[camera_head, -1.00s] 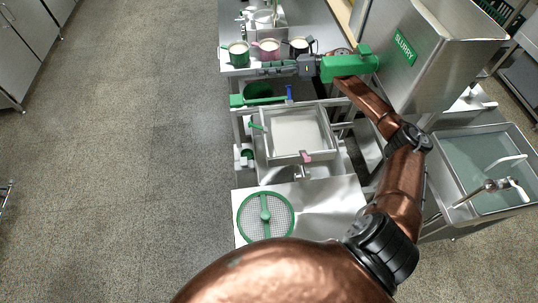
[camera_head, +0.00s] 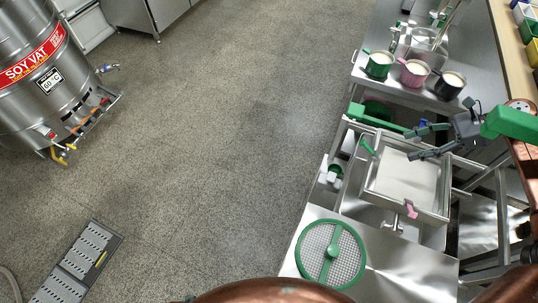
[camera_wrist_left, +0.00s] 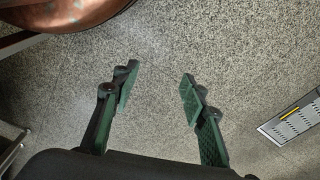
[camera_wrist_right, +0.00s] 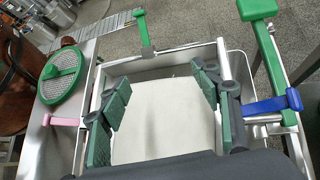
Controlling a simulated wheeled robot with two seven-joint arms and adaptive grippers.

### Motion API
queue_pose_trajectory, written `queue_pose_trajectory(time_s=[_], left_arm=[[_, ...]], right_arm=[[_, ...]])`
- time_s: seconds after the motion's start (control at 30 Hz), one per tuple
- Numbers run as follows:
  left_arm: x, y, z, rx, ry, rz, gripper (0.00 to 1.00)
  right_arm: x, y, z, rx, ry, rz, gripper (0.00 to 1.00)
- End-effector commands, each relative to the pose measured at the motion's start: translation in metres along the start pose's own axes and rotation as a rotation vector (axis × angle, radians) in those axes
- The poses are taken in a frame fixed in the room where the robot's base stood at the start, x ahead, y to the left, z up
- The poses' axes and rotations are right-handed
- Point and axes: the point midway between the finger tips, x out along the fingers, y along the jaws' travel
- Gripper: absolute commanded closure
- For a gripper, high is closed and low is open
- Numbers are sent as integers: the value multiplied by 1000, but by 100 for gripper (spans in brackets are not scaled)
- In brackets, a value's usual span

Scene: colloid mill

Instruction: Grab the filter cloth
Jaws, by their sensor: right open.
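The filter cloth (camera_head: 403,180) looks like a pale, flat sheet inside a square metal frame (camera_head: 368,182) on the stand. In the right wrist view the cloth (camera_wrist_right: 165,132) shows between and beyond my fingers. My right gripper (camera_head: 411,143) is open and empty over the frame's far part; its fingers (camera_wrist_right: 163,85) point across the cloth. I cannot tell how high above it they are. My left gripper (camera_wrist_left: 159,80) is open and empty above bare floor, and is not in the head view.
A green-rimmed mesh disc (camera_head: 331,255) lies on the near steel top. A green cup (camera_head: 379,65), a pink cup (camera_head: 414,72) and a black cup (camera_head: 449,84) stand behind. Pink clamp (camera_head: 411,209), blue handle (camera_wrist_right: 272,105) and green levers edge the frame.

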Motion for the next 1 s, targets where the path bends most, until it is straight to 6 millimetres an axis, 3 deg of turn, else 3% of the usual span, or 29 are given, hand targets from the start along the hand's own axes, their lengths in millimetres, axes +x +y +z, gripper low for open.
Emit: queue_pose_trajectory(time_s=[0.03,0.3,0.63,1.0], left_arm=[[10,-4,11,-8,-19,2,60],[20,-10,47,-37,-95,32,60],[23,-12,60,-47,-123,46,60],[56,-18,71,-45,-122,35,60]], right_arm=[[5,5,-5,-63,34,31,42],[0,45,-18,-373,188,210,42],[-4,67,-22,-505,247,302,42],[40,78,-36,-502,245,302,42]])
